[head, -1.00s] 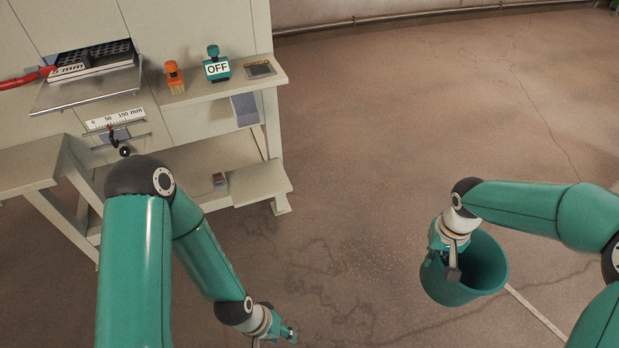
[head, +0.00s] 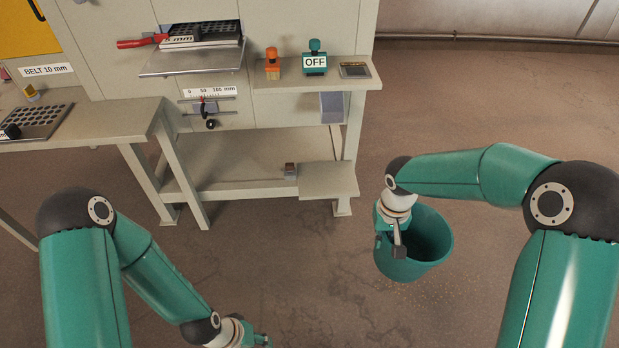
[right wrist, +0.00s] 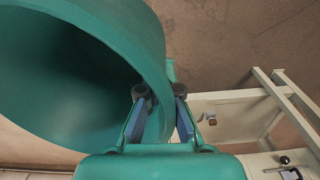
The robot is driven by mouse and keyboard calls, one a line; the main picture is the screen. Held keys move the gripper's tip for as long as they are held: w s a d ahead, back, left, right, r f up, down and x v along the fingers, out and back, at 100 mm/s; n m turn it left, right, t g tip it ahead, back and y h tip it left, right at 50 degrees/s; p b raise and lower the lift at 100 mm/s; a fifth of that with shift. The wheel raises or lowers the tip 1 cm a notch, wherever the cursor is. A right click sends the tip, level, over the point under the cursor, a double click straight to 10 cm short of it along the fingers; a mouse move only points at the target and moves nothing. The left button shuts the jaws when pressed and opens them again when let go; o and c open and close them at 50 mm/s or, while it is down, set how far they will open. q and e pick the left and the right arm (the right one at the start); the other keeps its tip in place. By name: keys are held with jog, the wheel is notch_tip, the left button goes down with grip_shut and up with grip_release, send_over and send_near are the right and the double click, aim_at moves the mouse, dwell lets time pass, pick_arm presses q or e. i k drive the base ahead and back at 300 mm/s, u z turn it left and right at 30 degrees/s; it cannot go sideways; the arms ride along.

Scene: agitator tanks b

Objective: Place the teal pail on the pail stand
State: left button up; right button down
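A side table (head: 85,120) is at left. Floor at right is clear.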

aim_at(323, 179)
jog(key=u, duration=0.1)
jog(key=i, duration=1)
jog(key=z, duration=0.05)
